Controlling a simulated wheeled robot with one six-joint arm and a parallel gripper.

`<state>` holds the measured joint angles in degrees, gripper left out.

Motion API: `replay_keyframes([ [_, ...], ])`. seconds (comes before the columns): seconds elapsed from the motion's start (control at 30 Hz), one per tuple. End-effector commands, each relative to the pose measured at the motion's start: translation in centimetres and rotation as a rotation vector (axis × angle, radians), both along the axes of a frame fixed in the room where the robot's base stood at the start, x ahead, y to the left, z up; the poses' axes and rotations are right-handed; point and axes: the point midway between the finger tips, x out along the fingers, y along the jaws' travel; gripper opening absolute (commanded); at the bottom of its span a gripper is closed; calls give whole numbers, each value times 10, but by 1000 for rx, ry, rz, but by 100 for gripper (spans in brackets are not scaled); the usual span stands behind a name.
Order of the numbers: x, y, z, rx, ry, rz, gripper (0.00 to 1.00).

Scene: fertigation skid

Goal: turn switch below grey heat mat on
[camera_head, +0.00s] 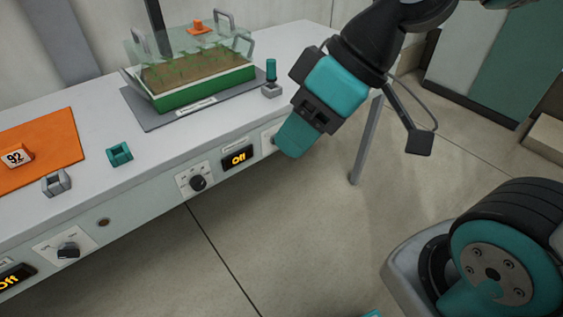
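The grey heat mat (143,116) lies on the bench top under a green tray of seedlings (205,95) with a clear lid. On the bench front below it is a white plate with a black rotary knob (198,183). Right of that, a small display (238,158) reads "Off". Another white plate (267,139) farther right is mostly hidden behind my gripper, so its control cannot be made out. My gripper (294,139) points down in front of the bench's right part, close to that plate. Whether it touches the plate is unclear. Its finger opening is not visible.
An orange mat (62,135) with a "92" tag (16,156) lies at left, above another knob (68,250) and an "Off" display (14,277). A teal clip (119,153), a grey clip (56,183) and a teal-topped post (271,70) stand on the bench.

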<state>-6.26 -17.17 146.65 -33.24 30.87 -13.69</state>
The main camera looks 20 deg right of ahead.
Motion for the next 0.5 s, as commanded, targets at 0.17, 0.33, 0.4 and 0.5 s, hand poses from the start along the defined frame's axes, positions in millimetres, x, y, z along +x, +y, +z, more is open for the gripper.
replay_keyframes([
  [0.17,29,-5,-74,67,-180,25,38],
  [0.33,55,-15,-120,105,-367,38,38],
  [0.4,65,-20,-138,113,-447,40,38],
  [0.5,79,-29,-163,114,-562,37,38],
])
